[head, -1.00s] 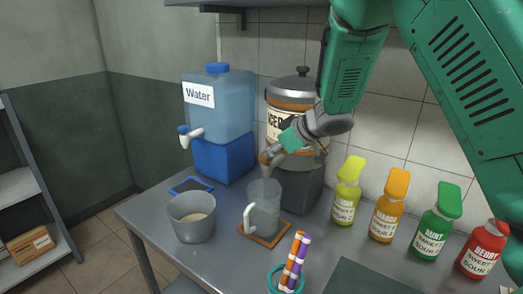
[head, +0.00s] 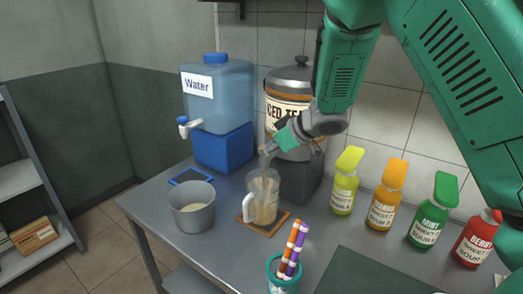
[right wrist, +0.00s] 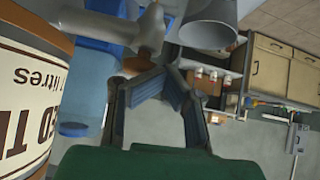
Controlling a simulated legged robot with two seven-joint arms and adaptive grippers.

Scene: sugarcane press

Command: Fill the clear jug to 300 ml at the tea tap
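The clear jug (head: 264,207) stands upright on a brown wooden board (head: 246,222) below the tea dispenser's tap, its handle to the left. Brown tea shows inside it and a stream appears to enter from above; I cannot read the level against any marks. The iced tea dispenser (head: 287,112) stands on a dark block behind. My right gripper (head: 268,152) is at the tap, just above the jug, and hides much of it. In the right wrist view its fingers (right wrist: 166,78) lean together at the tips, with nothing clearly held. My left gripper is not in view.
A metal pot (head: 192,222) stands left of the jug, in front of the water dispenser (head: 218,95). Several syrup bottles (head: 384,200) line the right side. A blue-framed flat item (head: 190,176) lies behind the pot.

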